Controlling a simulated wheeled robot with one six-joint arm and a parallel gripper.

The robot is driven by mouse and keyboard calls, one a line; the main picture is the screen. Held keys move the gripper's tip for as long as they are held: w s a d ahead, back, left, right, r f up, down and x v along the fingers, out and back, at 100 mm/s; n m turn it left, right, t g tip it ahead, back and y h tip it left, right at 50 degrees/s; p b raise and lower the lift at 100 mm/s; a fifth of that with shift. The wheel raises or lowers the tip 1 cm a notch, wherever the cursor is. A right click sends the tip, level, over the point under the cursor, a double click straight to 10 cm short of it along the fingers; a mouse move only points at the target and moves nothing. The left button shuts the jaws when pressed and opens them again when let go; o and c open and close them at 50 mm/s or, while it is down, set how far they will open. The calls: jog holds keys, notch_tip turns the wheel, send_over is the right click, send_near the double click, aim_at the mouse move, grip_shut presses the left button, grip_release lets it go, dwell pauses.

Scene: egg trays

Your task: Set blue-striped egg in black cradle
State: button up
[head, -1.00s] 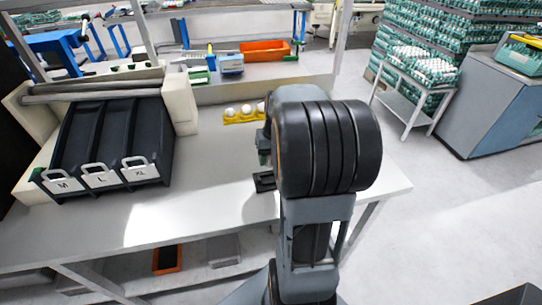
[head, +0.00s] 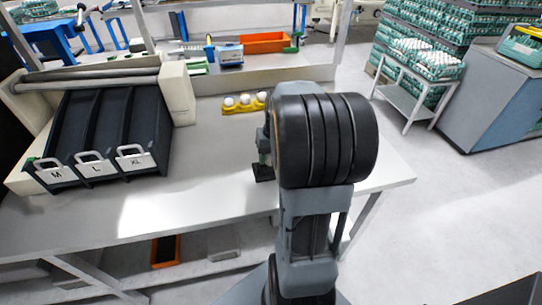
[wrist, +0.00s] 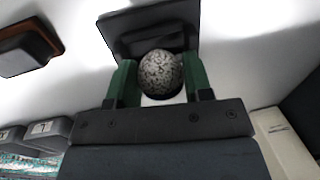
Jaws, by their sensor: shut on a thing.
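My gripper (wrist: 158,72) is shut on a speckled grey-white egg (wrist: 160,71), held between its two green fingers in the wrist view. No blue stripes show on it. A black block (wrist: 150,18), perhaps the black cradle, is right beyond the egg; I cannot tell whether they touch. A small black piece (head: 264,173) stands on the table below my gripper (head: 264,152) in the head view, where my arm hides most of the gripper and the egg. No blue-striped egg can be made out.
A yellow holder (head: 229,108) with white eggs stands further back on the table (head: 205,200). A dark sorting rack (head: 85,120) labelled M, L and XL is at the left. A dark block (wrist: 22,48) shows at the wrist view's left. The table's front middle is clear.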

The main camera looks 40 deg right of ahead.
jog(key=shift+f+b, duration=0.4)
jog(key=shift+f, duration=0.2)
dwell(0.3)
jog(key=o, duration=0.7)
jog(key=shift+a, duration=0.1)
jog(key=shift+c, duration=0.2)
notch_tip(320, 180, up, 14)
jog(key=d+p, duration=0.1)
jog(key=shift+s+d, duration=0.25)
jog(key=shift+d, duration=0.05)
